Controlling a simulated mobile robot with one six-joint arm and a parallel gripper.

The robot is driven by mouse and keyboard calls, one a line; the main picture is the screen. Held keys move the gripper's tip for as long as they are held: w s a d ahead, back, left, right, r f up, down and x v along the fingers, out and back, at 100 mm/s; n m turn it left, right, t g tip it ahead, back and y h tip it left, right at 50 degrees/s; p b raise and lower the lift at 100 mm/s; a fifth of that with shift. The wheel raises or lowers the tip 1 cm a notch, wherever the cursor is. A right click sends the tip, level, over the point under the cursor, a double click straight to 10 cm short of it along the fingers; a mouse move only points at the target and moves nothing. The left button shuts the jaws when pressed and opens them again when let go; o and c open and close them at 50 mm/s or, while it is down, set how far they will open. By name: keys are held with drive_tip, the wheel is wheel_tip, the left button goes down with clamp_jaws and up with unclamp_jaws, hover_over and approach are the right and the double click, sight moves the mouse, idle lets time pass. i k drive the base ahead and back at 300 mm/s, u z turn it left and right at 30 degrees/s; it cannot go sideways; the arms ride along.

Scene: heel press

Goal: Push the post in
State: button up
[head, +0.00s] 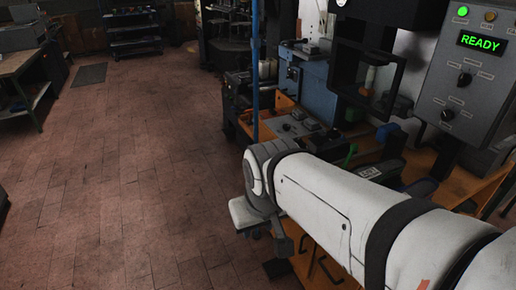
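My white and grey arm reaches from the lower right toward the middle of the head view and bends at its elbow. My gripper does not show clearly; the arm hides what lies behind and below it. A black press frame (335,70) stands at the upper right. Inside it is a small upright piece (370,77), pale at the top and orange-brown lower down. I cannot tell whether this piece is the post, or how far in it sits.
A grey control panel (440,95) at the right shows a lit green READY sign (481,43) and a green lamp. A blue machine (305,85) and an orange bench (450,188) stand behind my arm. The tiled floor (120,190) at left is clear.

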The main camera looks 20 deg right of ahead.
sight(338, 149)
drive_tip(key=z, duration=0.1)
drive_tip(key=i, duration=0.95)
drive_tip(key=u, duration=0.05)
